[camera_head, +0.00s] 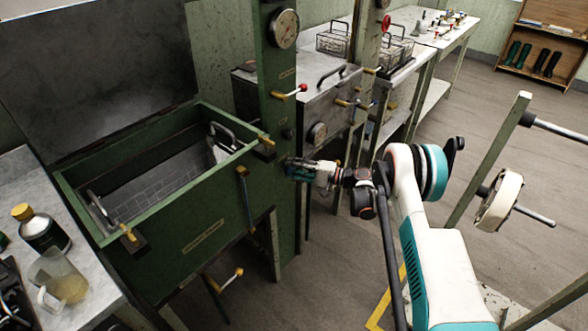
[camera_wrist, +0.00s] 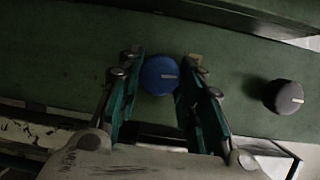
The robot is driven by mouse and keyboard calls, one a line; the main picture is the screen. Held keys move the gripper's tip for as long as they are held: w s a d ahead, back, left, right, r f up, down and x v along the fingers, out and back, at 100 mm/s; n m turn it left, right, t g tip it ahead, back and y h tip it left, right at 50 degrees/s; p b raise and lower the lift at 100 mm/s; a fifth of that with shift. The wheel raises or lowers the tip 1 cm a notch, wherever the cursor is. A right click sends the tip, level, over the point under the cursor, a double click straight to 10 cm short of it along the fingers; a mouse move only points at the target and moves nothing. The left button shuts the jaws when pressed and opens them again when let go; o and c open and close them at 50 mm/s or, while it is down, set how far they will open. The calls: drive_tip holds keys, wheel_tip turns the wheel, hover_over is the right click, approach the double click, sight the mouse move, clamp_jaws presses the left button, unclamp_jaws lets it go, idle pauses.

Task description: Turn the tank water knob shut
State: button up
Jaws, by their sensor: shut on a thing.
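A round blue knob (camera_wrist: 160,76) with a pale mark on its face sits on the green panel in the wrist view. My gripper (camera_wrist: 160,90) has one teal finger on each side of the knob and is shut on it. In the head view my gripper (camera_head: 292,168) reaches leftward to the green post (camera_head: 284,215) at the right end of the green tank (camera_head: 190,230). The knob itself is hidden there by the fingers.
A dark grey knob (camera_wrist: 288,97) sits to the right on the same panel. The tank's lid (camera_head: 95,70) stands open. A bottle (camera_head: 42,230) and a jug (camera_head: 60,278) stand at left.

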drive_tip(key=shift+m+y, duration=0.3)
drive_tip(key=shift+m, duration=0.2)
idle(0.3)
drive_tip(key=o, duration=1.1)
drive_tip(key=shift+c, duration=0.2)
drive_tip(key=v, duration=1.2)
